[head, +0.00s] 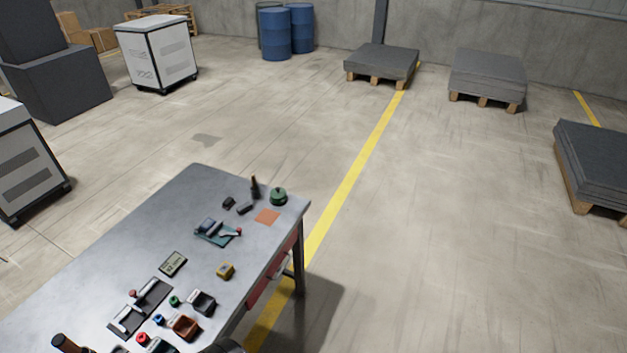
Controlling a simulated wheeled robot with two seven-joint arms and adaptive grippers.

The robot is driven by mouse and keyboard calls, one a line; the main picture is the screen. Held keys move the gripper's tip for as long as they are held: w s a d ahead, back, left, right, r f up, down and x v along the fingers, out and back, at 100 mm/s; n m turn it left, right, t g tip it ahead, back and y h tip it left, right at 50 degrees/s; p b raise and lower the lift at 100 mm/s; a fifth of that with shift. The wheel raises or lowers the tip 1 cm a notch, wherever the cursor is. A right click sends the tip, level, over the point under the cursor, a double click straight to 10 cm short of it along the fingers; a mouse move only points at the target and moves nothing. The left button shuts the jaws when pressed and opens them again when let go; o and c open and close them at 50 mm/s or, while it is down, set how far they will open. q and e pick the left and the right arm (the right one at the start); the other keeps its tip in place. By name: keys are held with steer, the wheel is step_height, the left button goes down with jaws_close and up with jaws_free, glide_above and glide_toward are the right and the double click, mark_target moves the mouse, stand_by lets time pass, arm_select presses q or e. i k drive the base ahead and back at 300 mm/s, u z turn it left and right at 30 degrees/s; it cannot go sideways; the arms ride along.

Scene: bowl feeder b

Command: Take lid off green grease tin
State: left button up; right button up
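The green grease tin (278,198) stands at the far right corner of the workbench (125,240). A small dark knob shows on its top, and the lid appears to be on. The tin is small in the view, so the seam between lid and body cannot be made out. Neither of my grippers can be made out in the head view.
A dark bottle (255,188) stands just left of the tin, with small black parts (245,208) near it. An orange square (267,216) lies in front. A teal-based fixture (217,232), yellow block (225,271) and several small bins (186,327) sit nearer.

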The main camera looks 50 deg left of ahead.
mark_target(277, 193)
steer(key=u, duration=0.15)
steer(key=i, duration=1.9)
steer(key=u, duration=1.45)
steer(key=i, duration=1.1)
steer(key=u, duration=1.1)
steer(key=i, duration=0.15)
steer(key=u, duration=0.05)
